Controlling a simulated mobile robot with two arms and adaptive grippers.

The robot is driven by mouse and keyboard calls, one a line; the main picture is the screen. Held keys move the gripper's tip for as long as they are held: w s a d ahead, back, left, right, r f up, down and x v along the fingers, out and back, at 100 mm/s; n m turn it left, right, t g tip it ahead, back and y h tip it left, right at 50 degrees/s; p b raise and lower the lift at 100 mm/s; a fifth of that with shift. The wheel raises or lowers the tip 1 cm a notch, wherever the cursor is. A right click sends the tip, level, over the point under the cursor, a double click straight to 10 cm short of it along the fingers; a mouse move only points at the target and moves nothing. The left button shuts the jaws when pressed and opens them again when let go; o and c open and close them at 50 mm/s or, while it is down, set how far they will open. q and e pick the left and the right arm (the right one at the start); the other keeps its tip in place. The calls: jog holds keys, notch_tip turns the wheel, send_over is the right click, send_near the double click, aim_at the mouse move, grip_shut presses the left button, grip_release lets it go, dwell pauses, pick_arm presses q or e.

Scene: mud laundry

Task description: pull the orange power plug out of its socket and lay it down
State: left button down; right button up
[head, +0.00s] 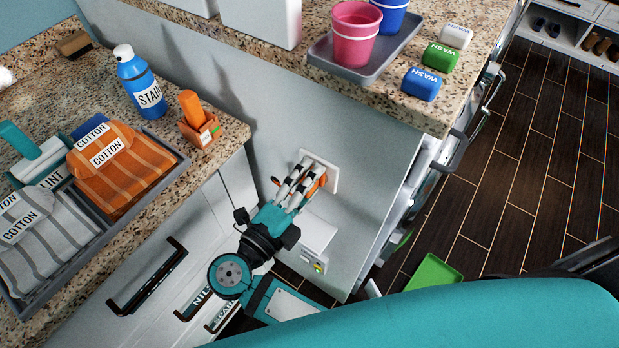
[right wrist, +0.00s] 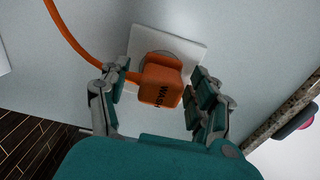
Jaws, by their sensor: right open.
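In the head view the plug (head: 321,181) is mostly hidden behind my fingers, in front of the socket plate (head: 331,174). My right gripper (head: 306,178) is open, its fingers on either side of the plug. In the right wrist view the gripper (right wrist: 158,92) has a finger near the cord side and one close to the plug's right side; contact is unclear. My left gripper is not visible.
A white box (head: 318,233) with a small lit part is below the socket. The granite counter (head: 395,108) above holds a grey tray (head: 375,62) with cups and several WASH blocks. A lower counter at left holds towels and a blue bottle (head: 140,82). A green tray (head: 433,274) lies on the floor.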

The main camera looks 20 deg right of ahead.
dwell(0.6)
grip_shut()
dwell(0.3)
